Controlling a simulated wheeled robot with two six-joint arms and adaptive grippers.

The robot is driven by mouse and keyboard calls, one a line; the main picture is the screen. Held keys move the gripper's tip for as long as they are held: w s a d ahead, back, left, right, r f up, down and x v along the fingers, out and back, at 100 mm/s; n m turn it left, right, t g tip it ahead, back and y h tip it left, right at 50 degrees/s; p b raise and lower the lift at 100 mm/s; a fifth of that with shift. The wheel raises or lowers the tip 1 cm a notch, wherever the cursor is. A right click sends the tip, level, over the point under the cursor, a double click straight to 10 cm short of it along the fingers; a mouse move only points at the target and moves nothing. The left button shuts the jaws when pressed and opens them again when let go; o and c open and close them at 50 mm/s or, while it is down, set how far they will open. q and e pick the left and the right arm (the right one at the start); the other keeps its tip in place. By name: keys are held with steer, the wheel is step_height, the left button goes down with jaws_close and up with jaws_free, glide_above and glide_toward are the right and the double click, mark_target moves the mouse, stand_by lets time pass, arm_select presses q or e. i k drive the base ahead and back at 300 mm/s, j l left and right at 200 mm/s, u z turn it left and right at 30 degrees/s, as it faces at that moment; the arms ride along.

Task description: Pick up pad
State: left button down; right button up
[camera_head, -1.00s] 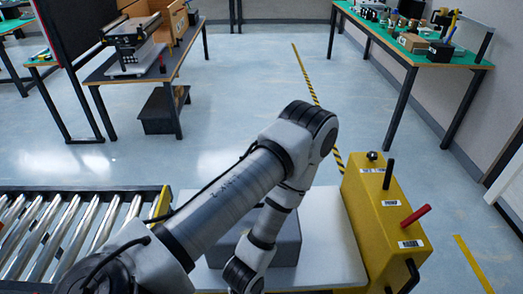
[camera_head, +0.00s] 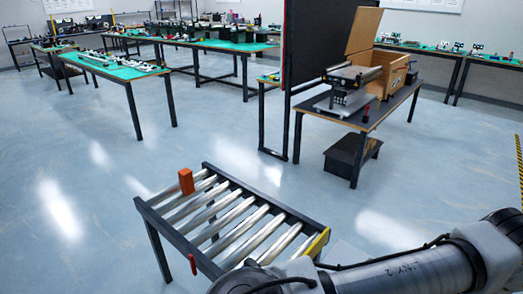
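I cannot tell which thing in view is the pad. An orange-red block (camera_head: 186,181) stands upright at the far left end of a small roller conveyor (camera_head: 279,208). One of my arms crosses the lower right corner, in front of the conveyor's near right end. Its gripper is outside the picture. My other gripper is not in view either.
A dark table (camera_head: 387,104) behind the conveyor carries a black-and-grey machine (camera_head: 348,88) and an open wooden box (camera_head: 393,76). Green-topped tables (camera_head: 112,65) line the back. The floor left of the conveyor is clear.

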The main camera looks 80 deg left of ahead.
mark_target(250, 262)
steer(key=u, duration=2.7)
steer(key=k+z, duration=0.1)
steer(key=z, duration=1.2)
steer(key=u, duration=1.35)
steer(key=l+u, duration=0.3)
steer(key=u, duration=0.15)
steer(key=l+u, duration=0.35)
steer(key=u, duration=0.15)
